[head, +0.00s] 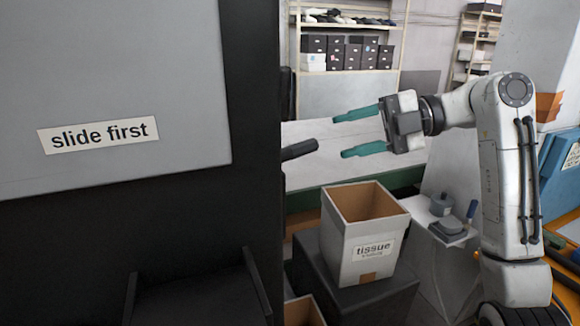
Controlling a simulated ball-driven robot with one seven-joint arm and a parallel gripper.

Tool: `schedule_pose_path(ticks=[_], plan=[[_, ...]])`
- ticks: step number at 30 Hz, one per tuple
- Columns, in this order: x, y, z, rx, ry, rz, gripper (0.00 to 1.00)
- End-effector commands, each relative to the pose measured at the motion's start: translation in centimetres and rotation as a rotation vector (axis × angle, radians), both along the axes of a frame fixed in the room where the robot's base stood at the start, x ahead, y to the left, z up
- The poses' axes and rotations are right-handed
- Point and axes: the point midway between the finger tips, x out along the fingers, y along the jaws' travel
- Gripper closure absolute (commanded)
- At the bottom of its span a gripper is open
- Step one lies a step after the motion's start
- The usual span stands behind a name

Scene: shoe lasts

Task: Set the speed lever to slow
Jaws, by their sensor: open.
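A dark handle (300,150) sticks out to the right from behind the edge of a large black machine or cabinet. It may be the speed lever, but its base is hidden and no slow or fast marking shows. My gripper (342,135) has two teal fingers pointing left and spread apart, with nothing between them. In the picture it is just right of the handle and slightly above it. The gap between fingertips and handle looks small, but depth is hard to judge. No contact shows.
A grey panel (110,70) labelled "slide first" fills the left on a black frame (250,130). Below my gripper, an open box (345,265) labelled "tissue" stands on a dark block (375,300). A small shelf (447,236) holds grey items. Shelves with boxes stand behind.

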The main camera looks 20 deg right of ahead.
Motion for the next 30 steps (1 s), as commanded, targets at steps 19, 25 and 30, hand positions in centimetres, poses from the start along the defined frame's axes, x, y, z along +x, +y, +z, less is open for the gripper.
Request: schedule_pose_path(ticks=[19, 25, 30], plan=[[3.1, 7.6, -2.6, -0.001, 0.001, 0.002, 0.49], [3.9, 9.3, -3.2, 0.000, 0.001, 0.001, 0.49], [4.0, 9.6, -3.4, 0.001, 0.000, -0.001, 0.49]])
